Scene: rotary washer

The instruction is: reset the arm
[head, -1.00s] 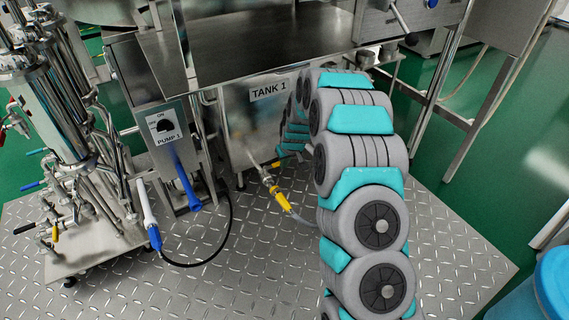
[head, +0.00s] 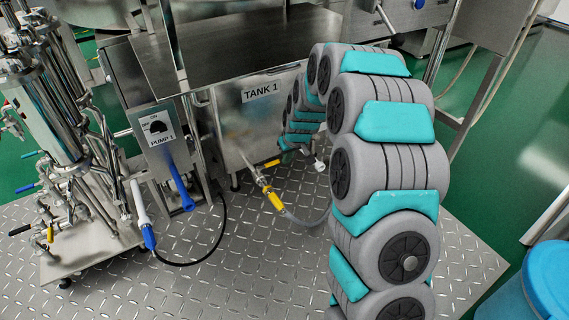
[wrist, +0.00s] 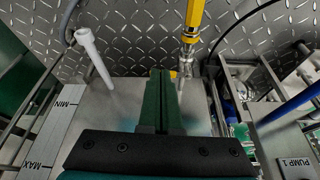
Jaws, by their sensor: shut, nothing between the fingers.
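My gripper (wrist: 161,98) shows in the wrist view with its two dark green fingers shut together and nothing between them. The fingers hang over the tank's metal surface, pointing toward the diamond-plate floor. In the head view my grey and teal arm reaches forward and curls down in front of the tank (head: 230,125) labelled TANK 1. My gripper's fingers cannot be made out there.
The PUMP 1 switch box (head: 158,129) and a blue handle (head: 181,184) stand left of the tank. A black cable (head: 218,240) curves over the diamond-plate floor (head: 250,285). A white pipe (wrist: 94,55) stands left of my fingers. A blue bin (head: 553,280) is at the lower right.

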